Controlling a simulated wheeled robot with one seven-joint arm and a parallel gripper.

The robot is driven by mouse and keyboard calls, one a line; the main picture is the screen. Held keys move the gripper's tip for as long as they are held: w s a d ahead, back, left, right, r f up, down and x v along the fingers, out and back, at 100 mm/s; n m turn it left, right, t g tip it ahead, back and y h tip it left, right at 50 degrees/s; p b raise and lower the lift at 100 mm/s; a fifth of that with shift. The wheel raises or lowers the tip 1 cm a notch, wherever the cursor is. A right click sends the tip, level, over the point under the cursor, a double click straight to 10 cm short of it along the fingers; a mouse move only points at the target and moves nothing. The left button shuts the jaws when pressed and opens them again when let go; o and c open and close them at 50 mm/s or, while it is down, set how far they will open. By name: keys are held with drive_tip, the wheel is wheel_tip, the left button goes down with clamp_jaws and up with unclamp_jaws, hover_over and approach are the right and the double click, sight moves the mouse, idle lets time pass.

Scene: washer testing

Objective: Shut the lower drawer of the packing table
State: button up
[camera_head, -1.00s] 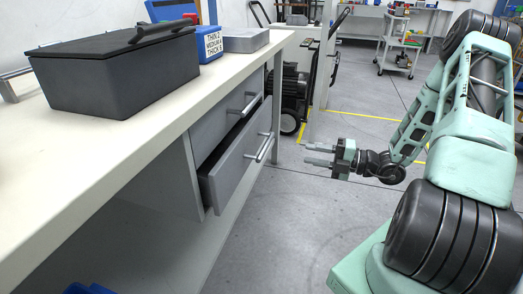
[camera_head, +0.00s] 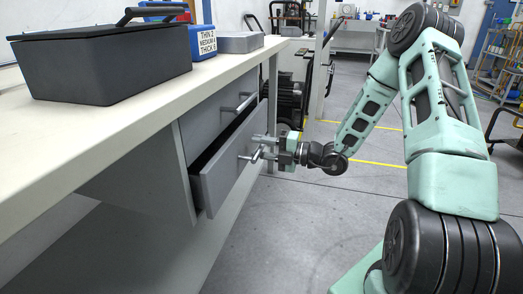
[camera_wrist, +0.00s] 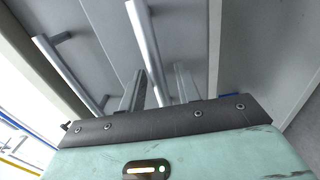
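The packing table's lower drawer (camera_head: 228,172) is pulled part-way out, with a dark gap behind its grey front. Its bar handle (camera_head: 251,156) is partly hidden by my gripper in the head view. My gripper (camera_head: 264,146) is at the handle's far part, its fingers pointing toward the drawer front. In the wrist view the fingers (camera_wrist: 158,88) are spread apart. A bar handle (camera_wrist: 148,45) runs between them, apparently the lower drawer's; I cannot tell whether they touch it. The upper drawer (camera_head: 207,122) looks nearly shut. Its handle (camera_head: 239,102) sits above.
A dark lidded box (camera_head: 105,65), a blue labelled bin (camera_head: 201,41) and a grey box (camera_head: 240,42) stand on the tabletop (camera_head: 115,135). A black cart (camera_head: 290,95) stands beyond the table. The floor (camera_head: 290,230) in front is clear.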

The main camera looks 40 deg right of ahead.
sight(247, 145)
clamp_jaws()
drive_tip(key=shift+w+a+r, duration=0.1)
drive_tip(key=shift+w+a, duration=0.05)
drive_tip(key=shift+w, duration=0.05)
drive_tip(key=p+x, duration=0.3)
drive_tip(key=shift+w+a, duration=0.1)
drive_tip(key=shift+a, duration=0.05)
drive_tip(key=shift+w+a, duration=0.1)
drive_tip(key=shift+w, duration=0.1)
unclamp_jaws()
drive_tip(key=shift+w+a, duration=0.1)
